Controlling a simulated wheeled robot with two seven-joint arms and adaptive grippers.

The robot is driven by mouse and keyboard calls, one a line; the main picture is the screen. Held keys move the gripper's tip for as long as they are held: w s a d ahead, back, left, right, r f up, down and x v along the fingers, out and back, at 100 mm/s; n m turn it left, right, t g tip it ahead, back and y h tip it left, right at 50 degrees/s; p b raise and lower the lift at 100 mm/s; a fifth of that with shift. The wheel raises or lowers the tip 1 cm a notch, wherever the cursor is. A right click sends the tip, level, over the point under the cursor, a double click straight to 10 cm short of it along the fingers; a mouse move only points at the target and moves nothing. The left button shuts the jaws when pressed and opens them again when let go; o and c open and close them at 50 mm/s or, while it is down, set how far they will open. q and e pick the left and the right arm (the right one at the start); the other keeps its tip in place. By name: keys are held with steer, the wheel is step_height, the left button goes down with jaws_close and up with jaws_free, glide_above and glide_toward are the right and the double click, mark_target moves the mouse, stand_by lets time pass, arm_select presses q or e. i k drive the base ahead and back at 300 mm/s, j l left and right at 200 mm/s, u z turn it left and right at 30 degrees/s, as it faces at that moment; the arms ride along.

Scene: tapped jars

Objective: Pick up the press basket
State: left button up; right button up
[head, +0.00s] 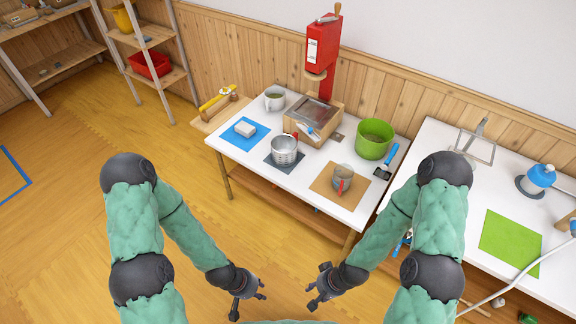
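The press basket (284,149) appears to be the silvery perforated metal pot with a red part at its rim. It stands upright on a dark grey mat (272,162) near the middle of the white table (325,208). My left gripper (249,303) is open and empty, low in front of the table. My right gripper (314,288) is also open and empty, a little to the right of the left one. Both grippers are well apart from the basket.
A grey jug with a red handle (342,177) stands on a brown mat. A white block (245,129) lies on a blue mat. Behind are a red press (322,48), a wooden box (328,112), a metal pot (274,99) and a green bucket (373,139).

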mark_target(283, 146)
steer(key=z, duration=0.4)
steer(key=k+z, duration=0.15)
steer(key=z, duration=0.25)
steer(key=l+z, duration=0.1)
steer(key=z, duration=0.25)
steer(key=k+l+z, duration=0.1)
steer(key=z, duration=0.3)
steer(key=j+z, duration=0.25)
steer(key=j, duration=0.25)
steer(key=j+z, duration=0.25)
steer(key=j, duration=0.25)
steer(key=k+j+z, duration=0.1)
steer(key=j+z, duration=0.15)
steer(key=j, duration=0.25)
steer(key=k+j+z, duration=0.2)
steer(key=j, duration=0.25)
steer(key=k+j, duration=0.1)
steer(key=j, duration=0.3)
steer(key=k+j, duration=0.1)
steer(key=j, duration=0.35)
steer(key=k+j, duration=0.1)
steer(key=j, duration=0.3)
steer(key=k+j, duration=0.1)
steer(key=j, duration=0.35)
steer(key=k+j, duration=0.1)
steer(key=j, duration=0.3)
steer(key=k+j, duration=0.1)
steer(key=j, duration=0.3)
steer(key=k+j, duration=0.1)
steer(key=j, duration=0.35)
